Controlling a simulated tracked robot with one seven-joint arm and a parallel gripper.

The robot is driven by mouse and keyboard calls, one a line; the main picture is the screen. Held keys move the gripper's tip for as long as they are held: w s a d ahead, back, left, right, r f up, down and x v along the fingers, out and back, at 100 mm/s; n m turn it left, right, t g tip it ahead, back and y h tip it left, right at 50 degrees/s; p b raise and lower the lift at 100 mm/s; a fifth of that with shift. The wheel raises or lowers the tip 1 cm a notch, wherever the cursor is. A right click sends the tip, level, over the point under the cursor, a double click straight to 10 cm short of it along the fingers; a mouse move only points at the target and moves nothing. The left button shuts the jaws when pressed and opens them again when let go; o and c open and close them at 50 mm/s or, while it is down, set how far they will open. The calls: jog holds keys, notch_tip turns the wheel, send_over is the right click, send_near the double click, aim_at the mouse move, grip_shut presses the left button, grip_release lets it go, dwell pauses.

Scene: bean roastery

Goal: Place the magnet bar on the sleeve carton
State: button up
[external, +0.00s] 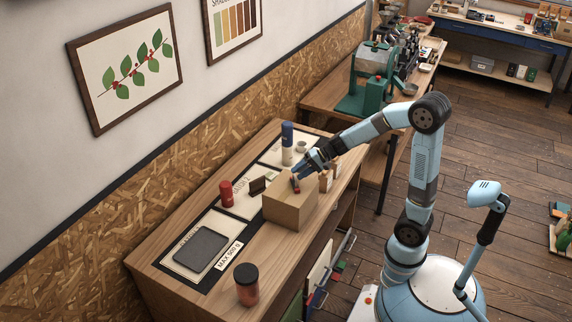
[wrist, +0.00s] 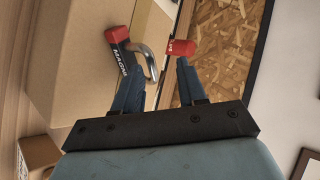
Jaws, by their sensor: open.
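The sleeve carton (external: 290,210) is a plain tan box on the counter. The magnet bar (external: 295,184) lies on its top, small and dark with red. In the wrist view the magnet bar (wrist: 121,50) has a red end, a black body lettered "MAGN" and a curved metal handle, against the tan carton (wrist: 80,50). My gripper (external: 302,173) is just above the carton top, right at the bar. In the wrist view my gripper (wrist: 158,75) has its fingers apart, with the handle between them. The left finger covers the bar's lower end. Contact cannot be told.
A red can (external: 226,193) stands left of the carton; a red object, probably it, shows in the wrist view (wrist: 180,47). A blue-and-white bottle (external: 287,145) stands behind. A dark pad (external: 201,248) and a lidded jar (external: 247,285) are toward the front. Bare counter lies between.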

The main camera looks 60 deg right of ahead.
jog(key=v, duration=0.7)
jog(key=s+a+r+n+g+h, duration=0.1)
jog(key=s+a+n+g, duration=0.15)
jog(key=s, duration=0.35)
jog(key=s+a+r+n+g, duration=0.1)
jog(key=s+a+r+n, duration=0.15)
jog(key=s, duration=0.35)
jog(key=s+d+r+n+h, duration=0.1)
jog(key=s+n+h, duration=0.3)
jog(key=s, duration=0.7)
jog(key=shift+d+n+t+h, duration=0.35)
jog(key=shift+d+h, duration=0.4)
jog(key=shift+h, duration=0.45)
